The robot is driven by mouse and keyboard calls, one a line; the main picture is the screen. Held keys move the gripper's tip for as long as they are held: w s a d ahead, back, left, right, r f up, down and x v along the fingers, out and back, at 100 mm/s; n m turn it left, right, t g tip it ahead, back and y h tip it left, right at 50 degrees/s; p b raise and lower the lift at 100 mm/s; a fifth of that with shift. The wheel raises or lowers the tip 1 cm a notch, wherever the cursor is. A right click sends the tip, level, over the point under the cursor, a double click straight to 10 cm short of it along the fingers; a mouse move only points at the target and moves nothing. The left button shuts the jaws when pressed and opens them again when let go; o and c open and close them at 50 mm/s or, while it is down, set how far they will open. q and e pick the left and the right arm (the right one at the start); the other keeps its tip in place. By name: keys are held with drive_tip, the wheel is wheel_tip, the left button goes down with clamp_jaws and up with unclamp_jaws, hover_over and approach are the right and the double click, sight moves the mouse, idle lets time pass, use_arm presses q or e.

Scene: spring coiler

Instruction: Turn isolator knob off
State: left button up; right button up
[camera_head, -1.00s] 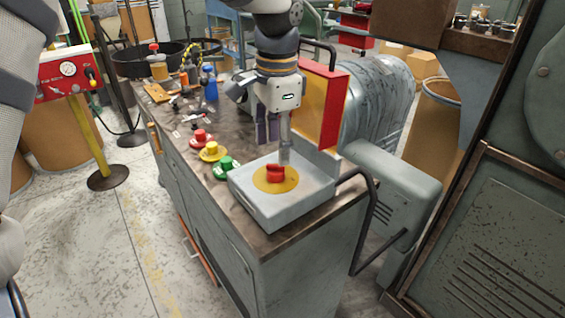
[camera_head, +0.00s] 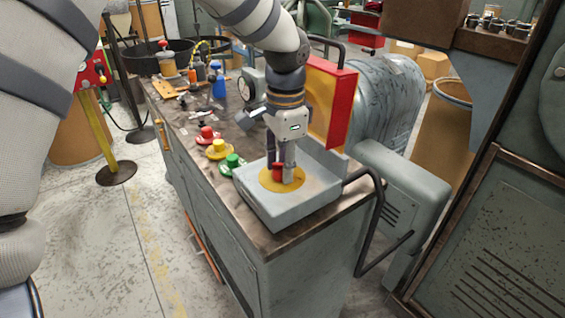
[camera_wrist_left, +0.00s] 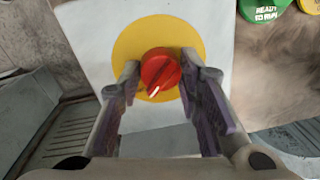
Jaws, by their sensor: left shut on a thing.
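The isolator knob (camera_head: 277,177) is red and sits on a round yellow plate (camera_head: 296,184) on top of a grey box (camera_head: 318,198). In the left wrist view the knob (camera_wrist_left: 160,72) shows a white pointer mark aimed down and slightly left. My left gripper (camera_head: 281,172) points down over the box, with its fingers on either side of the knob. In the left wrist view my left gripper (camera_wrist_left: 161,76) is shut on the knob, which partly shows between the fingertips. My right gripper is not in view.
Tools and bottles clutter the far end. A black rail (camera_head: 378,215) bends around the right end.

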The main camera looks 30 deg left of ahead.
use_arm(q)
drive_tip(key=shift+n, duration=0.3)
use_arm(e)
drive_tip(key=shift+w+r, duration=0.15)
use_arm(q)
drive_tip(key=n+p, duration=0.1)
drive_tip(key=n, duration=0.1)
drive_tip(key=shift+r+n, duration=0.15)
drive_tip(key=shift+n, duration=0.25)
drive_tip(key=shift+n+p, duration=0.3)
drive_tip(key=shift+n, duration=0.5)
drive_tip(key=n, duration=0.2)
drive_tip(key=shift+n, duration=0.4)
drive_tip(key=n, duration=0.5)
drive_tip(key=shift+w+f+g, duration=0.1)
drive_tip(key=shift+f+g, duration=0.15)
drive_tip(key=shift+g, duration=0.15)
drive_tip(key=n, duration=0.5)
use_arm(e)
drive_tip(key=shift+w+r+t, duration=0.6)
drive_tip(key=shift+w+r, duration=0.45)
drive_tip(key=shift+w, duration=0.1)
use_arm(q)
drive_tip(key=o, duration=1.1)
